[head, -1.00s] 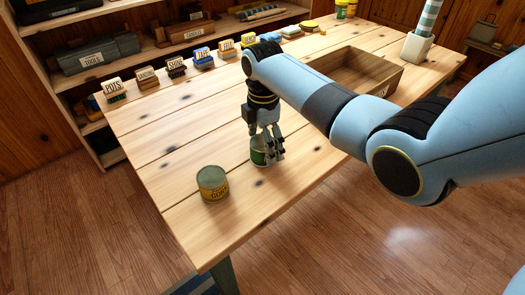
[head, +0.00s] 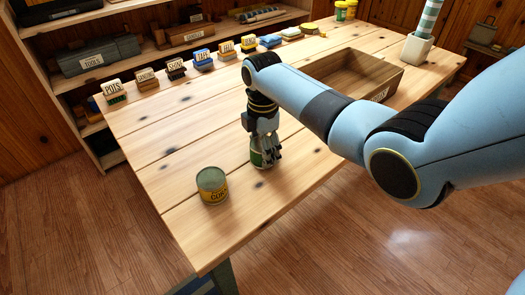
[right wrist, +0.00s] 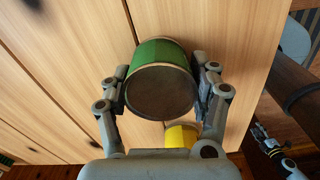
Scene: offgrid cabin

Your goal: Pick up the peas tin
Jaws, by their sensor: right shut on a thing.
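The green peas tin (head: 257,158) is on the wooden table in the head view, mostly hidden by my right gripper. My right gripper (head: 265,152) comes down on it from above and is shut on it. In the right wrist view the green tin (right wrist: 160,52) sits between the two fingers of the gripper (right wrist: 163,85), one finger against each side. Its label is not readable. I cannot tell whether the tin touches the table.
A yellow-labelled tin (head: 212,185) stands on the table (head: 200,235) to the left, near the front edge; it also shows in the right wrist view (right wrist: 181,136). A wooden crate (head: 352,75) is behind my right arm. Several labelled brushes (head: 176,69) line the back edge.

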